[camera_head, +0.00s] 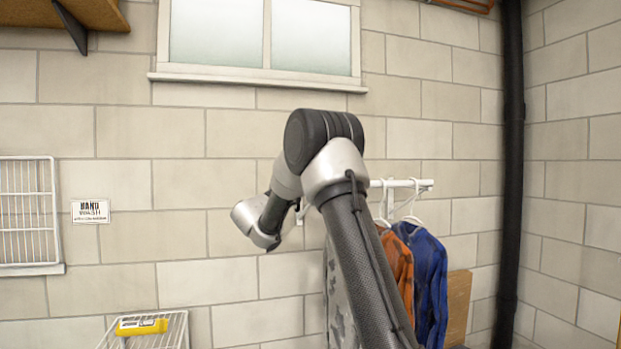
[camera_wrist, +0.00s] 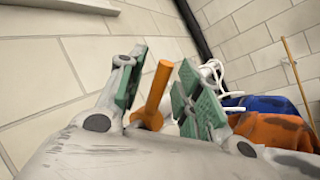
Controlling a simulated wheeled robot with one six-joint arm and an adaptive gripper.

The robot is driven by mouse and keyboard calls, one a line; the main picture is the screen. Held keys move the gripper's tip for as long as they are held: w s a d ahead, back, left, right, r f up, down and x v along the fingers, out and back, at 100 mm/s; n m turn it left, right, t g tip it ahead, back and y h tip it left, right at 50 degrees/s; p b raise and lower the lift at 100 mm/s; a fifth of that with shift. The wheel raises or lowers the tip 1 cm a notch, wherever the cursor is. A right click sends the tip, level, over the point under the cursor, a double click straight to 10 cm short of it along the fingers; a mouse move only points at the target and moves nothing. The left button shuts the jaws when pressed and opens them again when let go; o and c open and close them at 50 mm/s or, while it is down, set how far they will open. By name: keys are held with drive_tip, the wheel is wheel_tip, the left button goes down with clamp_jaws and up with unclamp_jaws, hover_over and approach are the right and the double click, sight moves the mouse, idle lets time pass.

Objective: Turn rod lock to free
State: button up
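An orange lever (camera_wrist: 156,90), which looks like the handle of the rod lock, stands between the two fingers of my gripper (camera_wrist: 164,82) in the wrist view. My gripper is open, with green pads on both sides of the lever. There appears to be a gap on each side, though contact is hard to judge. The lever's base is partly hidden by the gripper body. The white clothes rod (camera_head: 405,184) shows right of my arm in the head view. The lever and my fingers are hidden by my arm there.
An orange garment (camera_head: 398,262) and a blue garment (camera_head: 428,275) hang from white hangers right of my arm. A black pipe (camera_head: 511,170) runs down near the corner. A wire rack (camera_head: 172,330) holding a yellow item (camera_head: 142,327) stands at lower left.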

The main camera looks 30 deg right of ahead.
drive_tip(key=v, duration=1.1)
drive_tip(key=shift+a+f, duration=0.2)
drive_tip(key=shift+a, duration=0.1)
drive_tip(key=shift+s, duration=0.1)
drive_tip(key=shift+c, duration=0.4)
